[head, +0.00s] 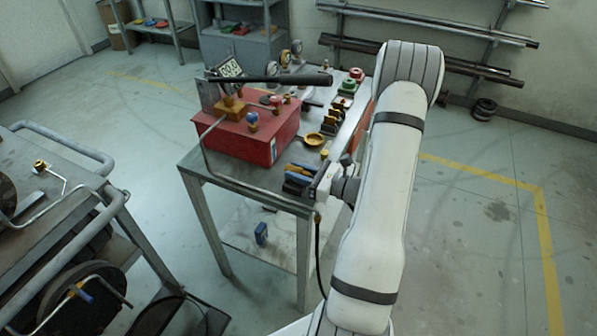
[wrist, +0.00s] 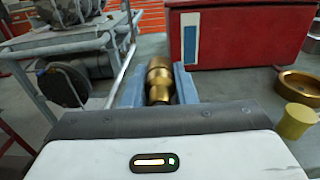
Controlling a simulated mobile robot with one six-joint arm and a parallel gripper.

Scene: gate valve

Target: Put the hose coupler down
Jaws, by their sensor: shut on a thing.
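The brass hose coupler (wrist: 158,82) lies lengthwise between the two blue-grey fingers of my gripper (wrist: 158,88) in the wrist view. The fingers are shut on its sides. In the head view my gripper (head: 299,177) is low at the near right part of the grey workbench (head: 232,173), in front of the red box (head: 268,146). The coupler is mostly hidden by the fingers there. I cannot tell whether it touches the bench top.
The red box also fills the upper right of the wrist view (wrist: 250,35). A brass dish (head: 314,140) and a small yellow cap (wrist: 296,122) stand right of my gripper. Several valve parts line the bench behind. A cart (head: 60,215) stands at the left.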

